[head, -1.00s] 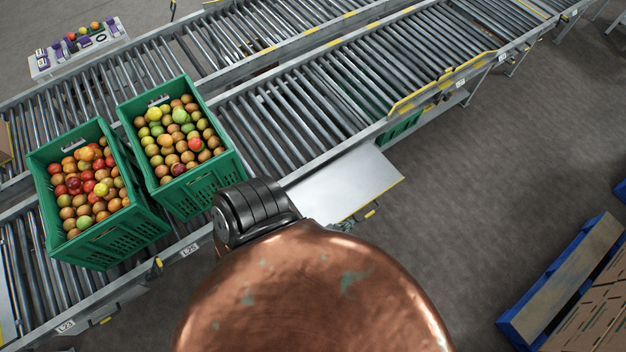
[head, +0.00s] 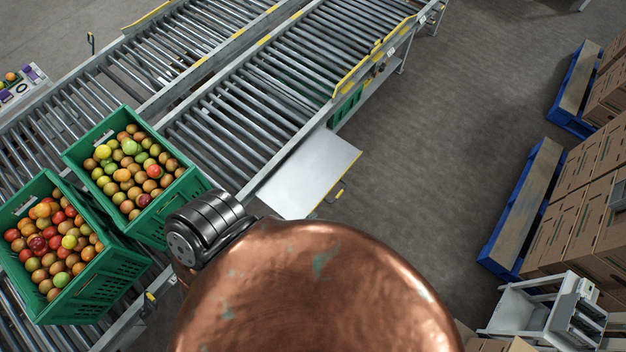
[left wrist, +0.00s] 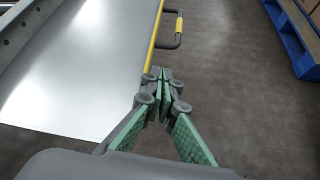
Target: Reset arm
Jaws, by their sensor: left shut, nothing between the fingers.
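My left gripper (left wrist: 161,78) shows in the left wrist view, its grey and green fingers meeting at the tips with nothing between them. It is beside the yellow edge of a bare metal plate (left wrist: 85,75), over the grey floor; I cannot tell the height. In the head view, my copper-coloured arm with its black joint fills the lower middle and hides most or all of this gripper. The same plate (head: 312,172) shows just beyond the arm. My right gripper is in neither view.
Blue pallets (head: 513,228) with cardboard boxes (head: 570,215) and a pale metal frame (head: 520,308) are at right. The floor between is clear.

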